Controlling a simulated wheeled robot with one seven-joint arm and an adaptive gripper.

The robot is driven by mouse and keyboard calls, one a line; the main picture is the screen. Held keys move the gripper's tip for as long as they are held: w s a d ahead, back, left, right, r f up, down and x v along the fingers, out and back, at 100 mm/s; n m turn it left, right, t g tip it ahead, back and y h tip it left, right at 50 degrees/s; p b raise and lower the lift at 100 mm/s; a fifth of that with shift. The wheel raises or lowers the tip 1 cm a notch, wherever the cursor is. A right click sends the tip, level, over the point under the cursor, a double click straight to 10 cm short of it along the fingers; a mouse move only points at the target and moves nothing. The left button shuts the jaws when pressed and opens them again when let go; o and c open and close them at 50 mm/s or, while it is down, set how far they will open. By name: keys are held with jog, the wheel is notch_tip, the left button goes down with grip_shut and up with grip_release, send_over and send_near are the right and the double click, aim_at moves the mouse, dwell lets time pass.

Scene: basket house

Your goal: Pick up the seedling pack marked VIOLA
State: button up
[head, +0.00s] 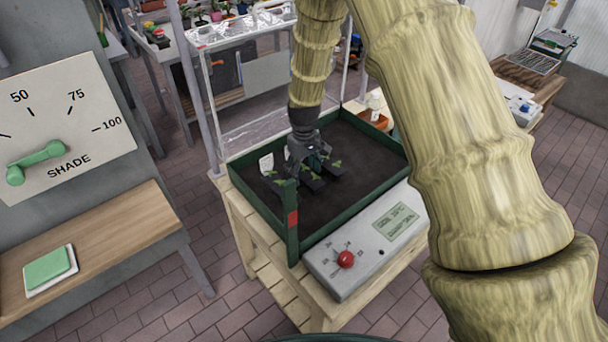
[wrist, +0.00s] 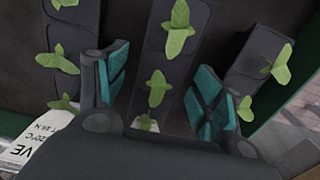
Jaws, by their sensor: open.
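Dark seedling packs with small green leaves lie in a green-walled tray (head: 249,215). In the wrist view I see a left pack (wrist: 72,28), a middle pack (wrist: 163,62) and a right pack (wrist: 250,66). My gripper (head: 310,160) reaches down over them in the head view. In the wrist view its teal-padded fingers (wrist: 161,84) are open, one on each side of the middle pack. I cannot tell whether they touch it. A white tag at the middle pack's near end is mostly hidden by the gripper. No VIOLA marking is readable.
A white sign (wrist: 22,146) ending in "VE" and "20°C" stands at the wrist view's lower left. The tray is on a wooden stand with a control box (head: 370,240) and red knob in front. Clear framing rises behind. A wooden bench (head: 90,240) is at left.

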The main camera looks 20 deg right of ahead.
jog(key=shift+f+p, duration=0.4)
jog(key=shift+f, duration=1)
jog(key=c, duration=1.2)
